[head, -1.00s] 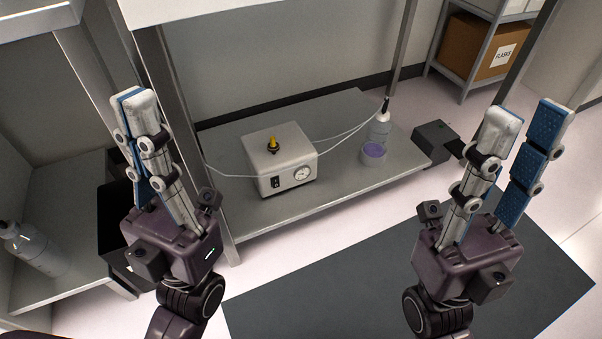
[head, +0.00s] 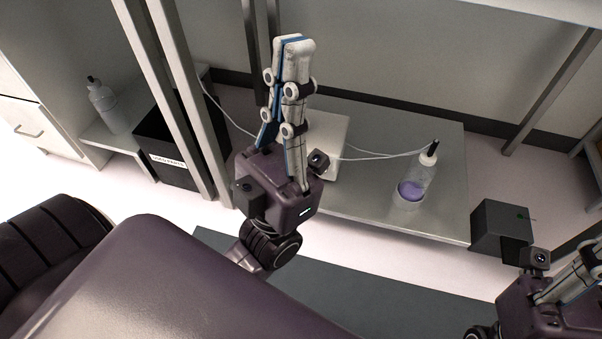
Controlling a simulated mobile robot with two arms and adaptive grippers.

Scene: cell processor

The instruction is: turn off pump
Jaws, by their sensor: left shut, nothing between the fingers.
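The pump (head: 332,132) is a pale box on the low shelf, mostly hidden behind my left gripper (head: 293,45). Its switch, gauge and yellow knob are not visible now. My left gripper points up the picture in front of the pump, with its fingers together and nothing between them. I cannot tell whether it touches the pump. My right gripper (head: 582,268) is cut off at the lower right edge, well away from the pump; its fingertips are out of view.
Tubes run from the pump to a bottle (head: 420,175) in a purple-filled cup (head: 408,198) on the steel shelf (head: 440,215). A dark box (head: 500,230) is at the right. Shelf posts (head: 180,95) stand left of my gripper. A black bin (head: 180,150) and another bottle (head: 102,105) are farther left.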

